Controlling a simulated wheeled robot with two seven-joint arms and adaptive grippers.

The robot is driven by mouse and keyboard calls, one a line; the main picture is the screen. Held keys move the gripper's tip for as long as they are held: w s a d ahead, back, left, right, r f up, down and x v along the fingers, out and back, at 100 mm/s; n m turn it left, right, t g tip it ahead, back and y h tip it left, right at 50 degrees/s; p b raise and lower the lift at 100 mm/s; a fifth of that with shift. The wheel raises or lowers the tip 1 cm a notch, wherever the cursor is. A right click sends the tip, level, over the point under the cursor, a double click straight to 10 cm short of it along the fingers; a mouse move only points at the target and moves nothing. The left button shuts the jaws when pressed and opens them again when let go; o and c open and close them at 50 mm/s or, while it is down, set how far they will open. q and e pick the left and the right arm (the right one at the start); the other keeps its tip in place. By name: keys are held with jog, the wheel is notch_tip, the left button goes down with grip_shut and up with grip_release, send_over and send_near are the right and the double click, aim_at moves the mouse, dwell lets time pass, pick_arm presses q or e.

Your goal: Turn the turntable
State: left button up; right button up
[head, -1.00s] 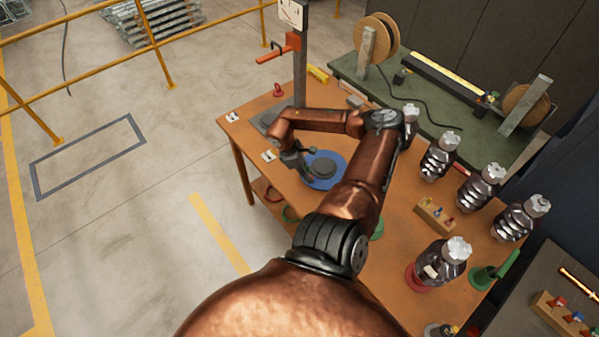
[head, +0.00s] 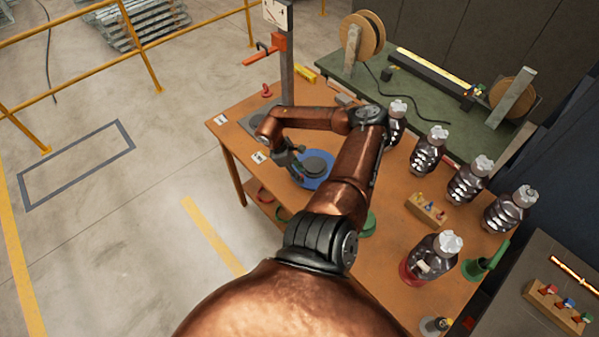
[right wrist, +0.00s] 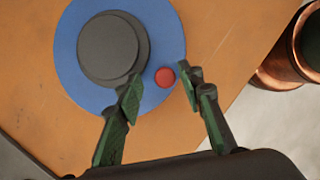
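The turntable is a blue disc (head: 320,184) with a grey round hub (head: 315,166) on the orange-brown table, partly hidden by my right arm in the head view. In the right wrist view the blue disc (right wrist: 75,60) fills the upper left, with the hub (right wrist: 110,48) on it. A red round knob (right wrist: 165,77) sits near the disc's rim. My right gripper (right wrist: 162,87) is open, its green-and-black fingers on either side of the knob, with visible gaps. In the head view the right gripper (head: 294,164) is at the disc's left edge. My left gripper is not in view.
Several dark ribbed bottles with silver caps (head: 467,180) stand on the right of the table (head: 385,220). A wooden block with coloured pegs (head: 427,209) lies nearer. A grey post with a red crank (head: 265,52) rises behind. A green bench (head: 420,100) adjoins the back.

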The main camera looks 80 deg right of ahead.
jog(key=shift+w+a, duration=0.15)
jog(key=shift+r, duration=0.1)
jog(key=v, duration=1.1)
jog(key=shift+r, duration=0.4)
jog(key=shift+w, duration=0.2)
